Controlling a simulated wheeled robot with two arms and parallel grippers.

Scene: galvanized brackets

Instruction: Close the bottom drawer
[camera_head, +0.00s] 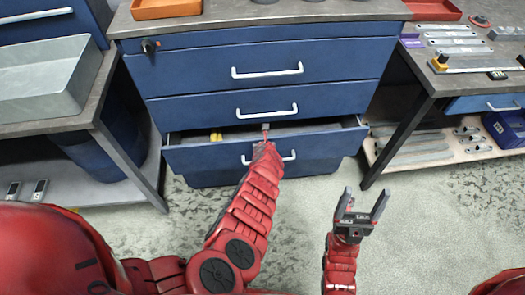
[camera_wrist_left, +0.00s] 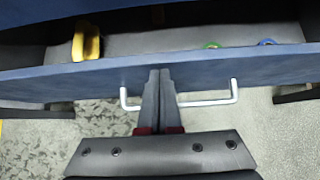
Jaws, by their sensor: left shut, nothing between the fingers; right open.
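The bottom drawer (camera_head: 325,146) of the blue cabinet is partly open, its front standing out from the cabinet. Its white handle (camera_head: 289,157) also shows on both sides of the fingers in the left wrist view (camera_wrist_left: 212,101). My left gripper (camera_head: 266,132) is shut and empty, at the middle of the drawer front by the handle. In the left wrist view its fingertips (camera_wrist_left: 160,74) overlap the drawer front near its top edge; I cannot tell whether they touch. My right gripper (camera_head: 361,205) is open and empty, above the floor right of the drawer.
A yellow item (camera_wrist_left: 87,42) and smaller green and blue items lie inside the drawer. The two drawers above (camera_head: 190,70) are shut. A workbench with a grey bin (camera_head: 45,80) stands left, another bench (camera_head: 470,75) with metal parts right. Floor in front is clear.

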